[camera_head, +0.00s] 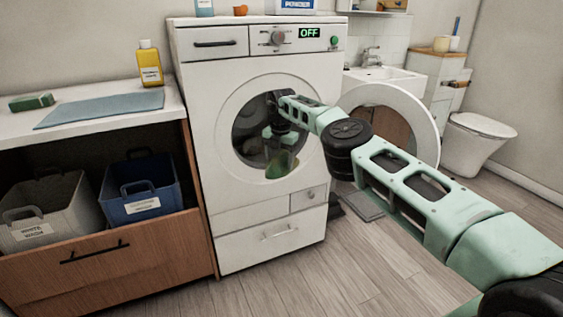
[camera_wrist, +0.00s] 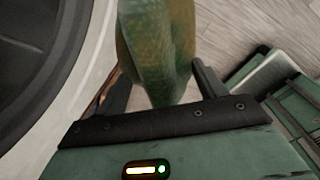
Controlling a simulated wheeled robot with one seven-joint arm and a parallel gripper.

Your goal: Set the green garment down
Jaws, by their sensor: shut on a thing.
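The green garment (camera_head: 283,165) hangs in front of the round opening of the white washing machine (camera_head: 262,225). In the wrist view the garment (camera_wrist: 155,45) is a green and yellowish-brown cloth between the two dark fingers. My gripper (camera_head: 276,146) points down and is shut on it. The wrist view also shows my gripper (camera_wrist: 158,88), with the pale rim of a dark round part (camera_wrist: 70,70) at the left and floor below. I cannot tell whether any of the cloth is inside the drum.
The washer door (camera_head: 412,115) stands open to the right, behind my arm. A blue basket (camera_head: 140,203) and a white-wash basket (camera_head: 42,222) sit in the open drawer at left. A counter (camera_head: 100,125) holds a blue cloth (camera_head: 100,108) and yellow bottle (camera_head: 150,66). The display reads OFF.

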